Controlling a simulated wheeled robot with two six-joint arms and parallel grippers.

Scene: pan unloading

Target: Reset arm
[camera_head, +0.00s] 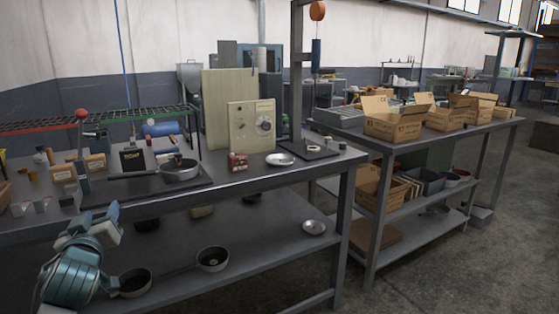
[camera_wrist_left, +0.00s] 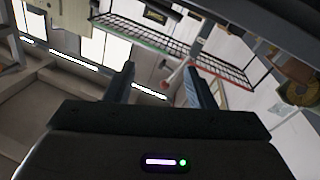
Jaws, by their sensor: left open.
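My left arm comes in at the lower left of the head view, folded in front of the workbench's front edge, with its left gripper (camera_head: 106,222) near the lower left. In the left wrist view the two dark fingers of the left gripper (camera_wrist_left: 160,82) stand apart with nothing between them. That view looks up past the fingers at a wire rack, walls and windows. My right gripper is not in view. A pan (camera_head: 181,172) with small items in it sits on a dark mat on the bench, its handle pointing left.
The workbench (camera_head: 325,173) also holds a beige panel box (camera_head: 251,132), a small red device (camera_head: 238,163) and a metal dish (camera_head: 280,160). Pans (camera_head: 212,259) stand on its lower shelf. A second table at right carries cardboard boxes (camera_head: 393,122). Open floor lies at lower right.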

